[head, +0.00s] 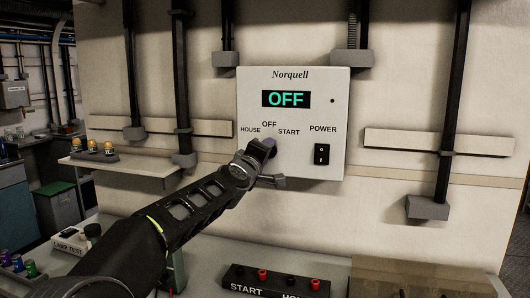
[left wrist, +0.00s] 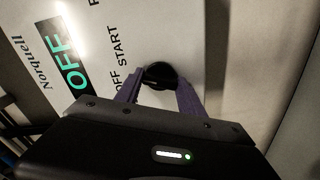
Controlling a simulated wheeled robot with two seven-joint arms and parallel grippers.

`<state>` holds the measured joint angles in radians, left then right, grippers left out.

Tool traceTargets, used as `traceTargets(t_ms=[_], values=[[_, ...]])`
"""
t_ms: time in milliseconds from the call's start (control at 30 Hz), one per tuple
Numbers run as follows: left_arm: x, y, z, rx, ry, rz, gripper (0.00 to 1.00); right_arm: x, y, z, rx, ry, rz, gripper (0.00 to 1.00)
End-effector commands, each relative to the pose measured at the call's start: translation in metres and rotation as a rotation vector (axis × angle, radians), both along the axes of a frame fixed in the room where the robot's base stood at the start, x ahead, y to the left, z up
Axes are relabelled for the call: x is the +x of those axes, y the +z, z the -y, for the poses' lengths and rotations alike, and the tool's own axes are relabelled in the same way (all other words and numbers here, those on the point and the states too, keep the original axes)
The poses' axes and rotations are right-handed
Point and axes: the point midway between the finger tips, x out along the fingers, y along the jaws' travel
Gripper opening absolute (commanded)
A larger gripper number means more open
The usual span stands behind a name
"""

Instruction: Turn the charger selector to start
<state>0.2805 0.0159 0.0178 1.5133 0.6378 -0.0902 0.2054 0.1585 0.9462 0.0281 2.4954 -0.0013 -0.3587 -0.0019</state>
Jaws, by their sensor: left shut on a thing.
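The Norquell charger (head: 293,90) is a white box on the wall with a green display (head: 286,99) reading OFF. The labels HOUSE, OFF and START sit in an arc above the selector. The selector is a dark round knob (left wrist: 160,74), seen in the left wrist view between my purple fingers. My left gripper (head: 262,148) reaches the charger's lower left and is shut on the knob. The gripper hides the knob in the head view, and I cannot tell which label it points to. A black POWER rocker switch (head: 321,154) is at the right. My right gripper is not in view.
Below is a black terminal block (head: 276,281) labelled START with red and black posts. A shelf (head: 128,171) with orange-topped items is at the left. A LAMP TEST box (head: 76,240) and coloured cans stand at the lower left. Black conduits run along the wall.

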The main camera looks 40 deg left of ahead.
Motion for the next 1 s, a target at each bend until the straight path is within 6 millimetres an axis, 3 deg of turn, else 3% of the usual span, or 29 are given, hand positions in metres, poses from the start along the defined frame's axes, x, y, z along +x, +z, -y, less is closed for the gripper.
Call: traceTargets(t_ms=[433, 1000], values=[[0.0004, -0.0010, 0.0006, 0.314, -0.002, -0.113, 0.05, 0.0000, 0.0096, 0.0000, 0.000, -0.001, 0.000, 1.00], [0.0004, -0.0019, 0.0006, 0.388, -0.003, -0.139, 0.05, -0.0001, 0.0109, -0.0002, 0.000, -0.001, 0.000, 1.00]])
